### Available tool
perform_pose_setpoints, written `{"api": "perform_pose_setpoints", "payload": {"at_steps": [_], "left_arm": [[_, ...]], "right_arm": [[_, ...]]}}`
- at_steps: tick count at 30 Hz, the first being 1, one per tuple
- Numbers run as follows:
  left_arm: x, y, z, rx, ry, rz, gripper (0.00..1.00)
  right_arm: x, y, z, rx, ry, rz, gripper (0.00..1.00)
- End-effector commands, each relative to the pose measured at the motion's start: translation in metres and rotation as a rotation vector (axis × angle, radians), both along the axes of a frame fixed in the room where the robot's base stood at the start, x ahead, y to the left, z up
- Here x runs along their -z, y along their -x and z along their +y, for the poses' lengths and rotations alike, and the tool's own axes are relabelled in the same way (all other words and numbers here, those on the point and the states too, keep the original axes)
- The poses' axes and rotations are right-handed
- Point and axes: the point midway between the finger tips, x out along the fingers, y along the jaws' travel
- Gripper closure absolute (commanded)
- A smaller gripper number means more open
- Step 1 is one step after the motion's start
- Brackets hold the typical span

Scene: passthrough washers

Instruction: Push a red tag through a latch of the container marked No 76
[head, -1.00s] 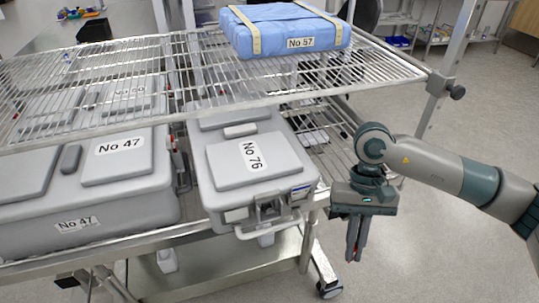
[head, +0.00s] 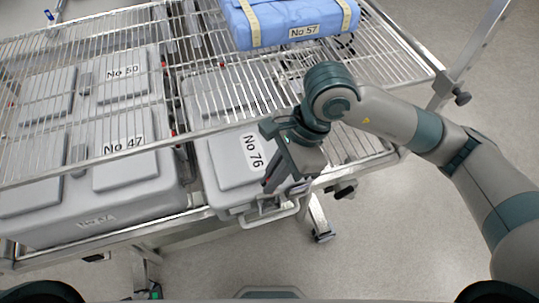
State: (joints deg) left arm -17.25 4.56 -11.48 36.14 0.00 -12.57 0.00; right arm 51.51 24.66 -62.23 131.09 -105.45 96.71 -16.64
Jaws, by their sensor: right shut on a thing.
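The grey container marked No 76 (head: 226,170) sits on the lower shelf of the wire rack, its label on the lid. Its front carries a latch (head: 268,203) and a pale handle (head: 272,216). My right gripper (head: 270,186) is at the container's front right, its fingers pointing down and left close to the latch. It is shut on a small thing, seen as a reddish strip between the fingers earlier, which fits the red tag. The tag is now hidden or too small to make out, and I cannot tell whether it touches the latch. My left gripper is out of view.
Grey containers marked No 47 (head: 124,172) and No 50 (head: 124,88) stand to the left. A wire shelf (head: 190,125) overhangs the rear of No 76. A blue wrapped pack, No 57 (head: 285,22), lies on that shelf. The floor in front is clear.

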Motion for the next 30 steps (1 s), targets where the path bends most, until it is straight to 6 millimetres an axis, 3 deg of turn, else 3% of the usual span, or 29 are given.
{"api": "perform_pose_setpoints", "payload": {"at_steps": [17, 30], "left_arm": [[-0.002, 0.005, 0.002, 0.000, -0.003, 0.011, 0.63], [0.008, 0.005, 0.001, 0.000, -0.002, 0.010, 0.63]], "right_arm": [[-0.004, 0.002, 0.004, 0.031, 0.001, 0.001, 1.00], [0.019, 0.002, 0.004, 0.031, 0.003, 0.001, 1.00]]}}
